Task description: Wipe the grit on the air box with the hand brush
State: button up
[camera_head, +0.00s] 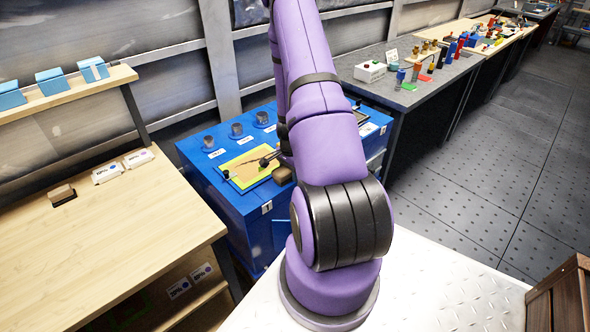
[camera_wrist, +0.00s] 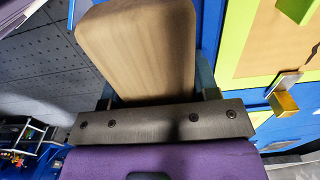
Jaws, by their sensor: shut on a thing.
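The hand brush shows as a rounded wooden block (camera_wrist: 135,48) in the wrist view. My gripper (camera_wrist: 156,85) is shut on it, with a finger on each side. Its bristles are not visible from here. In the head view the brush (camera_head: 283,175) shows as a small tan piece at the front right of a yellow-green bordered panel (camera_head: 236,181) on top of a blue cabinet. This panel, with a tan middle, may be the air box. I cannot make out grit on it for certain. My purple arm hides part of the cabinet top.
Several dark round cups (camera_head: 237,130) stand along the back of the blue cabinet (camera_head: 230,215). A wooden bench (camera_head: 110,250) at left holds a brown block (camera_head: 62,194) and white packs (camera_head: 107,172). A grey bench (camera_head: 430,90) with small items runs off right. A wooden crate (camera_head: 562,298) stands lower right.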

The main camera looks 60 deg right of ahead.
aim_at(279, 172)
jog(key=shift+w+a, duration=0.2)
jog(key=shift+a, duration=0.65)
jog(key=shift+w+a, duration=0.15)
jog(key=shift+a, duration=0.75)
jog(key=shift+w+a, duration=0.2)
jog(key=shift+a, duration=0.65)
jog(key=shift+f, duration=0.1)
jog(key=shift+d+r, duration=0.1)
jog(key=shift+r, duration=2.95)
jog(key=shift+r, duration=0.1)
jog(key=shift+r, duration=1.4)
